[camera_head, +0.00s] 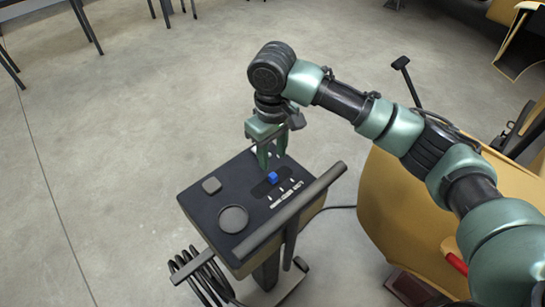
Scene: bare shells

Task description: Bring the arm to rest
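My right arm comes in from the right and bends down over a dark control box. My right gripper (272,160) points down just above the back part of the box (217,207). Its two green fingers look apart, with nothing seen between them. A small blue knob (272,177) sits in a slot on the box top, just below the fingertips. The fingers appear clear of the knob, though the exact gap is hard to judge. My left gripper is not in view.
Coiled cable (203,277) hangs at lower left. A yellow shell (400,205) stands right.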

